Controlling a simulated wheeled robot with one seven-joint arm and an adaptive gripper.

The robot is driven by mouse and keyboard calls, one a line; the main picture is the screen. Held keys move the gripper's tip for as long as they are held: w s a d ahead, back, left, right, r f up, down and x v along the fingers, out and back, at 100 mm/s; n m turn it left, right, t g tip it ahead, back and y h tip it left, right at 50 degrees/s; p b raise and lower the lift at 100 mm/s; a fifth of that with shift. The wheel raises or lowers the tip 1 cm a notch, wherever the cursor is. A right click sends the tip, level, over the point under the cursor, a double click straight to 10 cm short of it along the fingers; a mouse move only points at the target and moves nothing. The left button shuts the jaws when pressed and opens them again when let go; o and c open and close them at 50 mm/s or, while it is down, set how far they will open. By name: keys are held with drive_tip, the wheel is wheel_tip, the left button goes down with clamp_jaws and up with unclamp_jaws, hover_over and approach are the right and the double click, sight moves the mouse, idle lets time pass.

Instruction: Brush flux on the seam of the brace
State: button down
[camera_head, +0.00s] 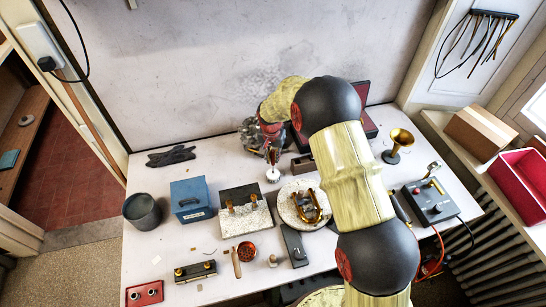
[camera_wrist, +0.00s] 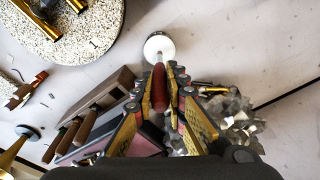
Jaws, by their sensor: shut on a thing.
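My gripper (camera_wrist: 172,78) is shut on the red handle of a brush (camera_wrist: 158,85). The brush points at a small white round pot (camera_wrist: 158,47), and its thin shaft meets the pot's top. In the head view the white pot (camera_head: 273,175) stands on the bench below my gripper (camera_head: 271,146). Whether the bristles are inside the pot is hidden. The brass brace parts (camera_head: 308,206) lie on a round speckled board (camera_head: 288,213) right of centre; the board (camera_wrist: 103,40) also shows at the wrist view's top left. The seam is too small to make out.
A rack of wooden-handled tools (camera_wrist: 85,122) stands close beside my gripper. A speckled block with brass pieces (camera_head: 240,222), a blue box (camera_head: 191,200) and a brass horn bell (camera_head: 398,140) stand around the bench. A control box (camera_head: 430,203) is at right. The front left has some bare bench.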

sight(273, 150)
drive_tip(key=shift+f+b, duration=0.35)
drive_tip(key=shift+f, duration=0.05)
idle(1.6)
drive_tip(key=shift+r, duration=0.1)
drive_tip(key=shift+r+p, duration=1.4)
drive_tip(key=shift+r, duration=2.05)
